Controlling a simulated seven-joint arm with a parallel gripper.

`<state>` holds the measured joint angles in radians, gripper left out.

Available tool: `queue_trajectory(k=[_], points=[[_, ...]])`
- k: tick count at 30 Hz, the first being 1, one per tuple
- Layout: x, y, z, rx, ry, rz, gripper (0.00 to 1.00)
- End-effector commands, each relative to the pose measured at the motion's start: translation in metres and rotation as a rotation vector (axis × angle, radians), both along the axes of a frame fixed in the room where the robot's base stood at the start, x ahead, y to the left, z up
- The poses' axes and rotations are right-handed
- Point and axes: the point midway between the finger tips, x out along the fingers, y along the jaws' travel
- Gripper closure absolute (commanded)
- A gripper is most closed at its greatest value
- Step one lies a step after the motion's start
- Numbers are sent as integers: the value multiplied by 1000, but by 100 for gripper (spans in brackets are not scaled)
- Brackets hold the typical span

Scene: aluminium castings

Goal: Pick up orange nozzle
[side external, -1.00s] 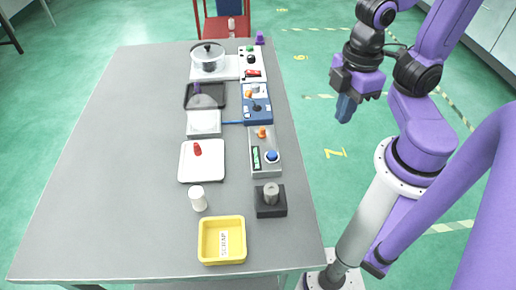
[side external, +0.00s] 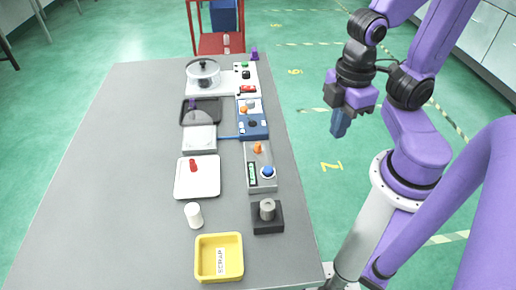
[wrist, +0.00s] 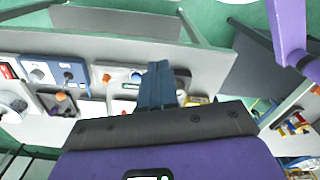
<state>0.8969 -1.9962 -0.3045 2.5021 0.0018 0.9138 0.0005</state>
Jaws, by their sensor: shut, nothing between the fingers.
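Two small orange pieces show, and I cannot tell which is the nozzle. One orange piece (side external: 258,148) is on the grey unit with a blue button at the table's right side. The other orange piece (side external: 243,110) is at the blue unit farther back. Orange spots also show upside down in the wrist view, one (wrist: 106,77) on a grey unit and one (wrist: 60,97) farther left. My gripper (side external: 338,132) is shut and empty, its blue fingers pointing down. It hangs beyond the table's right edge, clear of both pieces. The fingers (wrist: 157,85) are together in the wrist view.
The grey table (side external: 110,165) has free room on its left. A yellow scrap tray (side external: 205,270), a white cylinder (side external: 194,215), a black block with a metal cylinder (side external: 267,212), a white tray with a red piece (side external: 198,187) and a glass-lidded pot (side external: 203,73) stand on it.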

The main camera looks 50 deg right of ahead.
Motion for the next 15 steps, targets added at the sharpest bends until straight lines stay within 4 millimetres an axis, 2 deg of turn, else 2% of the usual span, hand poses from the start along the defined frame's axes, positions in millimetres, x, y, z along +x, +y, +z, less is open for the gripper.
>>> queue_trajectory(k=[6, 7, 9, 10, 15], points=[[0, 0, 0, 0, 0, 0, 100], [0, 0, 0, 0, 0, 0, 97], [0, 0, 0, 0, 0, 0, 74], [0, 0, 0, 0, 0, 0, 69], [0, 0, 0, 0, 0, 0, 69]])
